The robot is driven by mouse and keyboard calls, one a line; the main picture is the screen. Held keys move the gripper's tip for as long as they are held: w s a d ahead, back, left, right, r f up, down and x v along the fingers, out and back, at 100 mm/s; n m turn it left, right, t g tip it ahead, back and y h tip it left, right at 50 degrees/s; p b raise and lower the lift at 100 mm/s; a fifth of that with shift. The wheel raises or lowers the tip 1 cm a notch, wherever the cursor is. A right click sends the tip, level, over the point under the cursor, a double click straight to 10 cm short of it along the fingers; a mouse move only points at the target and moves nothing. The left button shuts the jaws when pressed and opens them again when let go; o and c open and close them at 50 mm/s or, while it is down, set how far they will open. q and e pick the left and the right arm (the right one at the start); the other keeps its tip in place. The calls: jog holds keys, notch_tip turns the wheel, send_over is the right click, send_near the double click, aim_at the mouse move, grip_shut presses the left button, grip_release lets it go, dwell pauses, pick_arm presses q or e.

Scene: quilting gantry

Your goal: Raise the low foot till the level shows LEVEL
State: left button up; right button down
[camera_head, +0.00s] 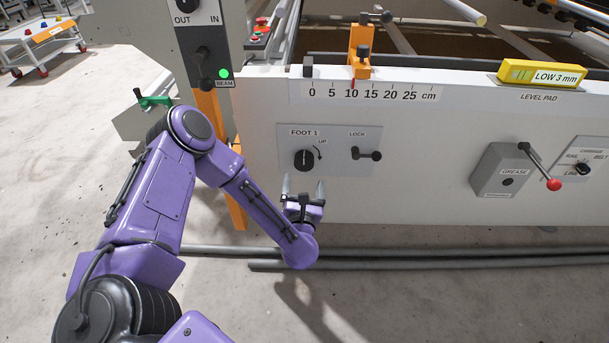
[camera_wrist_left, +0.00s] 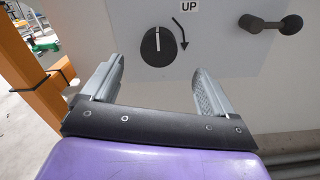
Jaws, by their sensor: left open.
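The yellow level (camera_head: 542,75) sits on the level pad at the upper right and reads LOW 3 mm. The black FOOT 1 knob (camera_head: 306,160) is on the white panel, with an UP arrow curving beside it. It also shows in the left wrist view (camera_wrist_left: 158,46), its white mark pointing about straight up. The black LOCK handle (camera_head: 367,154) is to its right, and shows in the left wrist view (camera_wrist_left: 271,24). My left gripper (camera_head: 303,187) is open and empty, just below the knob and apart from it. My right gripper is out of view.
A grey GREASE box (camera_head: 502,172) with a red-ended lever (camera_head: 554,184) is farther right on the panel. An orange pointer (camera_head: 360,58) stands above the cm scale. An orange post (camera_head: 232,215) is left of the panel. Grey pipes (camera_head: 400,262) run along the floor below.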

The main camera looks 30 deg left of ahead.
aim_at(304, 164)
pick_arm(q)
jog(key=b+x, duration=0.1)
jog(key=x, duration=0.8)
jog(key=shift+w+a+r, duration=0.1)
jog(key=shift+w+a, duration=0.1)
jog(key=shift+w, duration=0.1)
jog(key=c, duration=1)
